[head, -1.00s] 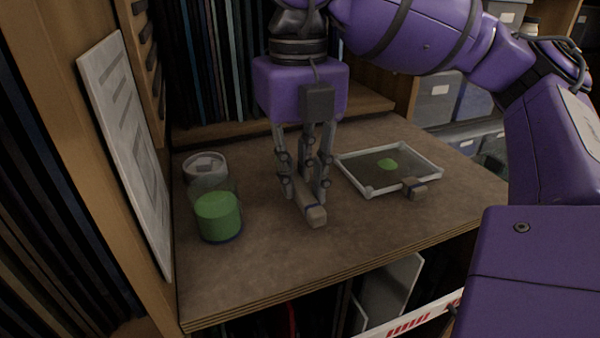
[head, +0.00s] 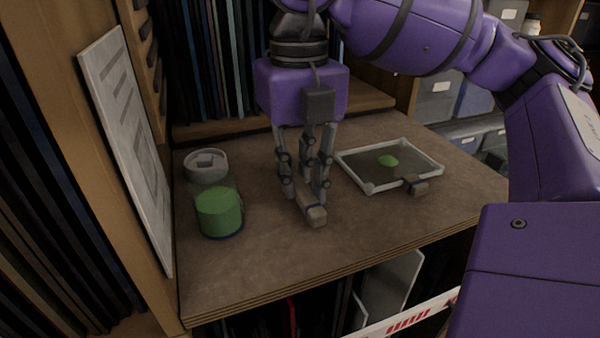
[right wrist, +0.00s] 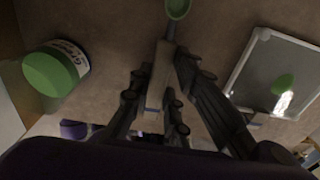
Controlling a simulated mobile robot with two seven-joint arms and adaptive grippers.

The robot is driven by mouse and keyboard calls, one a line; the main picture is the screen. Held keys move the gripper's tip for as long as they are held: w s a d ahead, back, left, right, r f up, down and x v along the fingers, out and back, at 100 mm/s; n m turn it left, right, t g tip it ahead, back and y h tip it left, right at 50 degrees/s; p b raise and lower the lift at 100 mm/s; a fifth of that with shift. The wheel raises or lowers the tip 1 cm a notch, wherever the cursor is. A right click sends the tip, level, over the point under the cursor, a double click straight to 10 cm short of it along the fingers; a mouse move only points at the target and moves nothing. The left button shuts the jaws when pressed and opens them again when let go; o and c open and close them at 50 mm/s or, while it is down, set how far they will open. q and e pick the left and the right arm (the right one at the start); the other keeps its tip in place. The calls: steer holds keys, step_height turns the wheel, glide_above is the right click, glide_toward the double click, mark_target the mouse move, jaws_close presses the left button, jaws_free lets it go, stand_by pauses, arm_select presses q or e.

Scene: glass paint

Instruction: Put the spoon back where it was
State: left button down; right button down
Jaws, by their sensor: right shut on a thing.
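My right gripper (head: 306,190) is shut on the light block-shaped handle (head: 313,214) of the spoon, low over the brown shelf top. In the right wrist view the handle (right wrist: 158,78) lies between the fingers, and the spoon's green bowl (right wrist: 178,8) sticks out at the top edge. The fingers hide the bowl in the head view. I cannot tell whether the spoon touches the shelf. A clear jar of green paint (head: 219,213) stands left of the gripper. A framed glass panel (head: 362,168) with a green paint blob (head: 388,161) lies to its right. My left gripper is out of view.
A small block with a dark band (head: 414,185) is at the panel's front edge. A printed board (head: 125,150) leans at the left. The shelf's front middle (head: 265,265) is clear.

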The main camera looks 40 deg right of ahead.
steer(key=shift+f, duration=0.25)
steer(key=c, duration=1.6)
jaws_free()
steer(key=shift+o, duration=0.2)
step_height(320, 180, up, 12)
